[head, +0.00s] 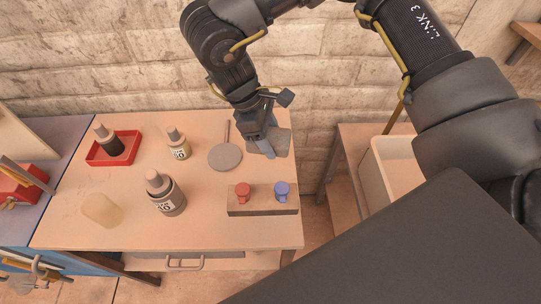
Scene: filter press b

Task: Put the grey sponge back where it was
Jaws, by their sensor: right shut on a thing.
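My right gripper (264,148) points down at the table's back right, at the end of an arm that comes in from the right. It is shut on what looks like the grey sponge (281,141), a flat grey block at the fingers. The fingers hide part of it, and I cannot tell whether it touches the table (210,225). My left gripper is out of view.
A grey round paddle (225,157) lies just left of the gripper. Bottles (178,146) (166,197), a red tray (91,157) with a dark bottle and a pale yellowish block (102,209) stand further left. A block with red and blue knobs (262,208) is in front.

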